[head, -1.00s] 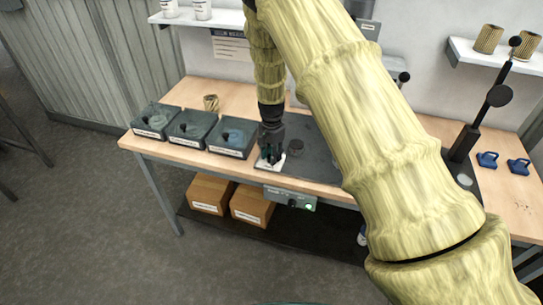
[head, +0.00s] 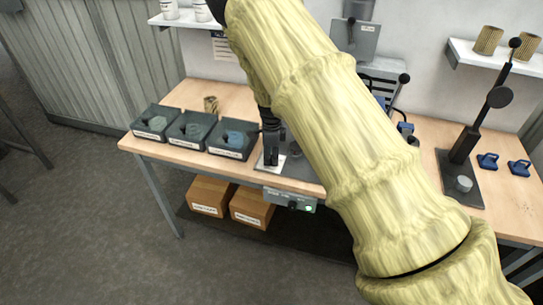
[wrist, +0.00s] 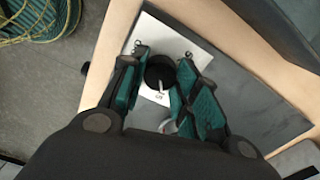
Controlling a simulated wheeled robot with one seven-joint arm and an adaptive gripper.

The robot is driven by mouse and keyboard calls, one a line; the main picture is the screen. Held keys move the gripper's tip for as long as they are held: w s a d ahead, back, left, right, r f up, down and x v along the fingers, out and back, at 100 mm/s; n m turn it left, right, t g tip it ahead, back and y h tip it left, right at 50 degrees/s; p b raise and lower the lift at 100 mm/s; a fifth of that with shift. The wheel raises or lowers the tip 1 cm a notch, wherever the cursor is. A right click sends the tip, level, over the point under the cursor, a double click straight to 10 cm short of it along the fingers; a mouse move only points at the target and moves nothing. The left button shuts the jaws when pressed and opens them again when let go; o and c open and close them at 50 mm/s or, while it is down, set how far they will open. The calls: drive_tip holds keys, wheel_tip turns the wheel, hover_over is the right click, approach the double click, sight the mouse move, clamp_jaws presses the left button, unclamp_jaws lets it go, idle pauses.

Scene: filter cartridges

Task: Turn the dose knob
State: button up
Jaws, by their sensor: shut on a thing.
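A round black knob (wrist: 160,72) with a white pointer line stands on a white plate (wrist: 178,42) in the wrist view. Small lettering on the plate below it is too small to read surely. My gripper (wrist: 160,80) has its green-padded fingers on either side of the knob and is shut on it. In the head view my gripper (head: 271,150) points down at the white plate (head: 266,167) near the bench's front edge. The knob is hidden there by the fingers.
Three dark trays (head: 157,122) stand to the left on the wooden bench (head: 305,186). A grey control box (head: 290,199) with a green light hangs at the front edge. A black lever stand (head: 466,140) is at the right. Cardboard boxes (head: 211,196) lie below.

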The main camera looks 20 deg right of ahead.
sight(271, 158)
drive_tip(key=shift+m, duration=0.5)
drive_tip(key=o, duration=1)
drive_tip(key=shift+o, duration=0.2)
wheel_tip(271, 158, up, 12)
idle(0.5)
